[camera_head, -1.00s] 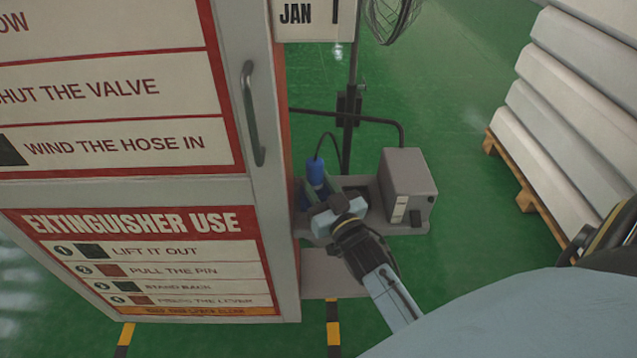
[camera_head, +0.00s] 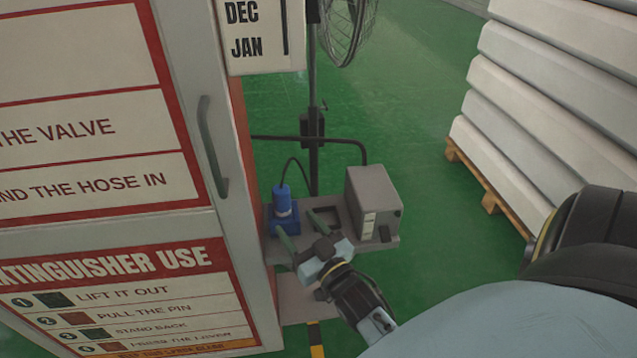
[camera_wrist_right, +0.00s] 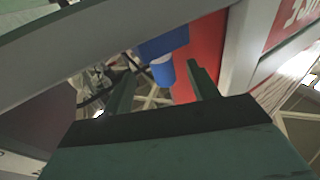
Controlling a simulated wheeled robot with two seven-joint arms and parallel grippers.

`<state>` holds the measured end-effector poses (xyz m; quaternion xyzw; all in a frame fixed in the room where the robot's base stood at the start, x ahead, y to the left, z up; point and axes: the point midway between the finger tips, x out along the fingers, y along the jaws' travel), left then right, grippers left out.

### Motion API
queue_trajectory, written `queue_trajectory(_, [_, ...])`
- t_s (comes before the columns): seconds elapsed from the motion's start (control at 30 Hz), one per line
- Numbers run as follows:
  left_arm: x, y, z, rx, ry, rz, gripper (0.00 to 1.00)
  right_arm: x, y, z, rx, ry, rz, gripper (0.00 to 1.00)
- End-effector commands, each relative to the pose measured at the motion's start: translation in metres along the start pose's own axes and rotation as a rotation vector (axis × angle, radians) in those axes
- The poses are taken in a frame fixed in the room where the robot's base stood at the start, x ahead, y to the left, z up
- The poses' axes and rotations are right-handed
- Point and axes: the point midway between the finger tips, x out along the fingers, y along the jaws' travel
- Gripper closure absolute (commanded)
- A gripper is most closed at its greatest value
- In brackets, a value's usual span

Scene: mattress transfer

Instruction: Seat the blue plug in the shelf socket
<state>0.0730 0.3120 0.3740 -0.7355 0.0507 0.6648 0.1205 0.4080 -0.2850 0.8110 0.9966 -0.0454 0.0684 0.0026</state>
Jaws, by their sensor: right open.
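The blue plug (camera_head: 282,200) stands upright on the blue socket box (camera_head: 270,224) on the grey shelf (camera_head: 385,243). A dark cable arcs from its top. A paler ring shows low on the plug; I cannot tell how deep it sits. My right gripper (camera_head: 296,221) is open and empty, its green fingers just in front of the plug and apart from it. In the right wrist view, the plug (camera_wrist_right: 163,70) and the blue box (camera_wrist_right: 163,44) show beyond the gap between the open fingers (camera_wrist_right: 160,66). My left gripper is not in view.
A grey box (camera_head: 372,203) stands on the shelf's right side. A cabinet with signs (camera_head: 100,200) and a handle (camera_head: 212,145) closes off the left. A fan stand (camera_head: 313,125) is behind. Stacked mattresses (camera_head: 550,100) on a pallet (camera_head: 485,185) stand right. Green floor lies between.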

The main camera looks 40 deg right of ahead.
Motion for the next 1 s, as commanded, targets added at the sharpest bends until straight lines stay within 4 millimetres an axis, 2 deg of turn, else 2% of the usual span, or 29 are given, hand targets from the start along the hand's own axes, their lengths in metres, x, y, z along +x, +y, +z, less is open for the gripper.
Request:
queue_trajectory(0.03, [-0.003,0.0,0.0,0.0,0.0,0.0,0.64,-0.014,0.0,0.0,0.001,-0.005,0.001,0.41])
queue_trajectory(0.2, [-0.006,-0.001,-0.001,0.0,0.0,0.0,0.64,-0.05,0.0,0.0,0.001,-0.004,0.001,0.41])
queue_trajectory(0.4, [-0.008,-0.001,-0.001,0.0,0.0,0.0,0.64,-0.074,0.0,-0.001,-0.001,0.001,0.0,0.41])
queue_trajectory(0.57, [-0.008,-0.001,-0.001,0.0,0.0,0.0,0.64,-0.08,0.0,-0.001,-0.001,0.003,0.0,0.41])
queue_trajectory(1.0, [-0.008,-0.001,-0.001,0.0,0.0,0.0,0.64,-0.08,0.0,-0.001,0.0,0.003,0.0,0.41])
